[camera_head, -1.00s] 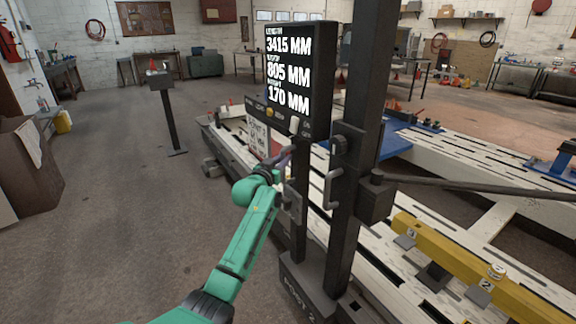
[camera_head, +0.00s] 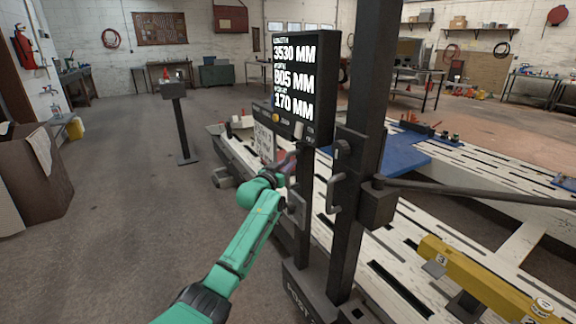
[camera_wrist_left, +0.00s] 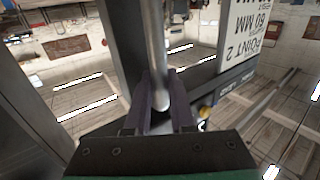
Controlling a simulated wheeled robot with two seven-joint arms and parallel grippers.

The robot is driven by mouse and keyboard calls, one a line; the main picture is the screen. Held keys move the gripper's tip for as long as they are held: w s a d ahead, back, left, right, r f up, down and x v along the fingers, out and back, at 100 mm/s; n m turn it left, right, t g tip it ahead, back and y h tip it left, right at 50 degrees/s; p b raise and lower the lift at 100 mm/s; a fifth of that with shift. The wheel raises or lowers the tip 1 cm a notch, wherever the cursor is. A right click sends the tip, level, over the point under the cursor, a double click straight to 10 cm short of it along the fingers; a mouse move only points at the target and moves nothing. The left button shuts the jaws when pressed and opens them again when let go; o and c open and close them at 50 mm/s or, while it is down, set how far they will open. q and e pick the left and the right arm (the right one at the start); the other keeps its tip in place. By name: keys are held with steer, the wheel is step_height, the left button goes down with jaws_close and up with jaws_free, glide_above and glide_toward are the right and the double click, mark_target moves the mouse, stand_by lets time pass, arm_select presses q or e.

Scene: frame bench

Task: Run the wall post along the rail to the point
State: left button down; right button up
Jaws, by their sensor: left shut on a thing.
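The dark wall post (camera_head: 372,75) stands upright at the near side of the white slotted frame bench (camera_head: 455,215), its foot marked POST. Its display (camera_head: 294,82) reads 3530 MM, 805 MM and 170 MM. My left gripper (camera_head: 286,163) is at the post below the display. In the left wrist view its fingers (camera_wrist_left: 161,105) are shut around a grey bar handle (camera_wrist_left: 157,60). A white card (camera_head: 264,142) hangs under the display; in the wrist view the card (camera_wrist_left: 262,35) shows upside down with POINT 2 and 60 MM. My right gripper is out of view.
A long dark arm (camera_head: 470,193) reaches from the post to the right over the bench. A yellow beam (camera_head: 480,275) lies at lower right. A blue plate (camera_head: 400,155) is on the bench farther off. A pedestal (camera_head: 178,120) stands on open floor at left.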

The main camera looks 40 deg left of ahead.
arm_select(q)
steer(key=shift+f, duration=0.35)
steer(key=c, duration=1)
jaws_free()
steer(key=shift+c, duration=0.2)
steer(key=shift+r, duration=0.1)
steer(key=shift+s, duration=0.1)
steer(key=v, duration=1.4)
steer(key=shift+s, duration=0.25)
